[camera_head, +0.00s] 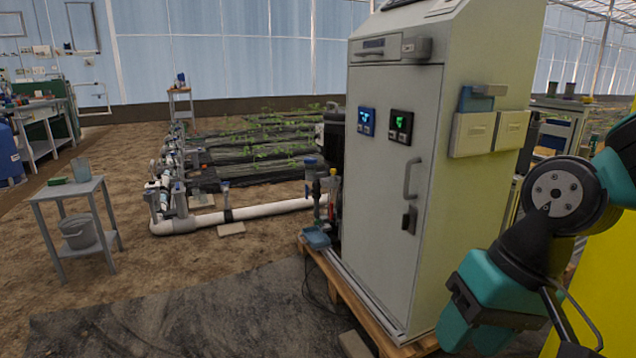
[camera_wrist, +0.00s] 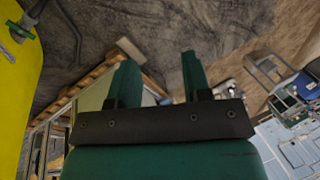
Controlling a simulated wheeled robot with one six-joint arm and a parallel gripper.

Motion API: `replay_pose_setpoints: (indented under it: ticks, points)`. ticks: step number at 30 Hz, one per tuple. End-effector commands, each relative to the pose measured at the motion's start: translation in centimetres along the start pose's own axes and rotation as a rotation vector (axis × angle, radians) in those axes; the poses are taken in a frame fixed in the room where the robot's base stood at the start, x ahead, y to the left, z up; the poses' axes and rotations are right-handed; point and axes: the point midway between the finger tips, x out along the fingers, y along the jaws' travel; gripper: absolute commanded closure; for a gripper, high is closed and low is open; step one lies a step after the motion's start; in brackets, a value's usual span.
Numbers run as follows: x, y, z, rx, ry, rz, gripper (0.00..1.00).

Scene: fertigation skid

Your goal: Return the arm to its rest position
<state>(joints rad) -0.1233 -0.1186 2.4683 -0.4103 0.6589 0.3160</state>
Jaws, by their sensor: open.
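My arm shows at the right of the head view, teal and black, folded in front of a yellow surface. My gripper shows in the wrist view (camera_wrist: 158,78) with two green fingers apart and nothing between them. Dark ground mat and a wooden pallet edge lie beyond the fingers. In the head view the fingertips cannot be made out clearly; a teal wrist part hangs low beside the grey cabinet (camera_head: 392,200).
The cabinet stands on a wooden pallet (camera_head: 345,290) just left of my arm. A small grey table (camera_head: 70,190) with a bucket (camera_head: 80,233) below stands at left. White pipes (camera_head: 265,209) run behind. The dark mat (camera_head: 180,315) in front is clear.

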Motion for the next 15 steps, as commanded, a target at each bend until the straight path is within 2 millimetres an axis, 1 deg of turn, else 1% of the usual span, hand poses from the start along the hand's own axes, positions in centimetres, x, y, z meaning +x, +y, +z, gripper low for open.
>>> replay_pose_setpoints:
  ticks: [1, 3, 5, 6, 7, 14, 15]
  points:
    - [-0.5, -1.3, 1.7, -0.130, -0.005, -0.011, 0.55]
    - [-0.9, -2.7, 4.0, -0.309, -0.017, -0.028, 0.55]
    - [-1.3, -3.7, 5.9, -0.460, -0.026, -0.043, 0.55]
    - [-1.5, -4.3, 7.2, -0.559, -0.032, -0.053, 0.55]
    - [-3.0, -4.7, 6.8, -0.547, -0.033, -0.051, 0.55]
    - [-8.2, -6.4, 6.1, -0.531, -0.034, -0.050, 0.55]
    - [-9.3, -6.7, 6.0, -0.531, -0.033, -0.050, 0.55]
